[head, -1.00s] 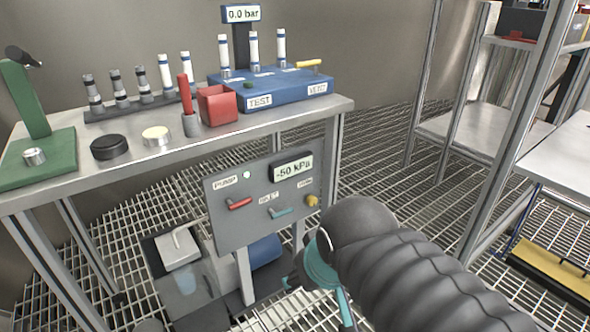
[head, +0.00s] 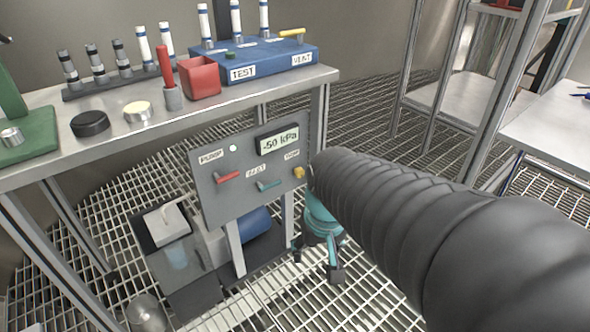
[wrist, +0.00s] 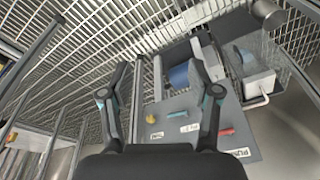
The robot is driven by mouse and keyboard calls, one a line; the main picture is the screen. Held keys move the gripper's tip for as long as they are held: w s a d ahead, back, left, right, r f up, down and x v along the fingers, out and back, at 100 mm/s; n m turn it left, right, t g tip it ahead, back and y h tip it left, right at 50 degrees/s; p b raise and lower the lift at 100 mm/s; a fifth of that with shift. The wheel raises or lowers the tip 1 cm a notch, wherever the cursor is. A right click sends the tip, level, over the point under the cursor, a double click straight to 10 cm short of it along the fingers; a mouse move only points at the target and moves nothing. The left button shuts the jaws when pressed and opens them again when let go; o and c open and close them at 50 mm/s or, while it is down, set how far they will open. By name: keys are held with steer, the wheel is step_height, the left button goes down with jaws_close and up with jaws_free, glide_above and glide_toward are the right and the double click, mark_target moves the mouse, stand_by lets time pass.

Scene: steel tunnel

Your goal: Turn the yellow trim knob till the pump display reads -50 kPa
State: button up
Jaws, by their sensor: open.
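The yellow trim knob (head: 299,172) sits at the right edge of the grey pump panel (head: 215,192). The panel's display (head: 278,141) reads -50 kPa. My gripper (head: 317,262) is open and empty, below and to the right of the knob, clear of it. In the wrist view the knob (wrist: 151,118) shows between the bases of my two spread fingers, and nothing is between the fingertips (wrist: 158,70). The display is not readable in the wrist view.
The panel also carries a red lever (head: 229,177) and a teal lever (head: 268,185). Above it is a bench (head: 230,97) with a blue test block (head: 265,62) and a red cup (head: 199,78). A shelf rack (head: 450,104) stands at right. Grating lies below.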

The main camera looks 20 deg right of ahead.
step_height(320, 180, down, 5)
steer(key=w+m+g+y, duration=0.2)
steer(key=m, duration=0.1)
steer(key=m+t+y, duration=0.3)
steer(key=m+t, duration=1.4)
steer(key=m, duration=1.1)
glide_toward(301, 174)
steer(key=p+x, duration=0.1)
steer(key=x, duration=0.8)
steer(key=shift+w+f, duration=0.1)
steer(key=shift+w, duration=0.25)
steer(key=shift+c, duration=0.3)
